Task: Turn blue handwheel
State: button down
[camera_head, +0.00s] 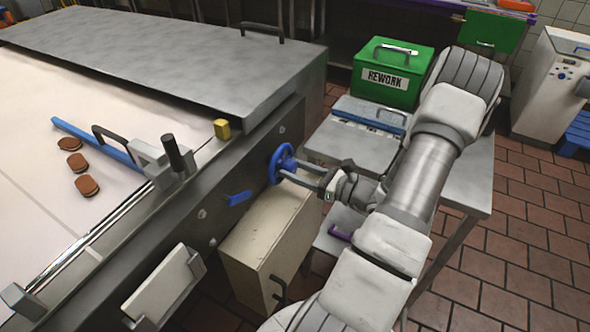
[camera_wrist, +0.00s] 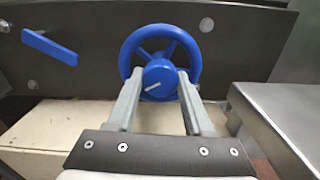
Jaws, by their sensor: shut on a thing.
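The blue handwheel (camera_head: 281,164) is mounted on the dark side panel of the conveyor machine, near the panel's right end. In the wrist view the handwheel (camera_wrist: 160,62) shows as a round rim with spokes and a central hub with a white mark pointing to the right and slightly up. My gripper (camera_head: 296,171) reaches the wheel from the right. In the wrist view my gripper (camera_wrist: 159,85) has one finger on each side of the hub, shut on it, inside the rim's lower part. The fingertips' exact contact is partly hidden.
A blue lever (camera_head: 238,198) sits on the panel left of the wheel. A cream box (camera_head: 265,240) stands below it. A steel table (camera_head: 350,145) with a green REWORK box (camera_head: 392,74) is to the right. Brown sandwich cookies (camera_head: 77,162) lie on the belt.

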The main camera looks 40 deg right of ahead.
jog(key=m+p, duration=0.2)
jog(key=p, duration=0.1)
jog(key=shift+r+m, duration=0.2)
jog(key=shift+m, duration=0.2)
jog(key=m+p, duration=0.3)
jog(key=shift+m, duration=0.3)
jog(key=m+p, duration=0.2)
jog(key=m, duration=0.1)
jog(key=shift+m+p, duration=0.3)
jog(key=shift+p, duration=0.1)
jog(key=m+p, duration=0.2)
jog(key=m, duration=0.2)
jog(key=shift+f, duration=0.1)
jog(key=m+p, duration=0.1)
jog(key=m, duration=0.3)
jog(key=m+p, duration=0.1)
jog(key=m, duration=0.3)
jog(key=shift+m+p, duration=0.3)
jog(key=m, duration=0.3)
jog(key=shift+m+p, duration=0.3)
jog(key=shift+p, duration=0.05)
jog(key=shift+m, duration=1.7)
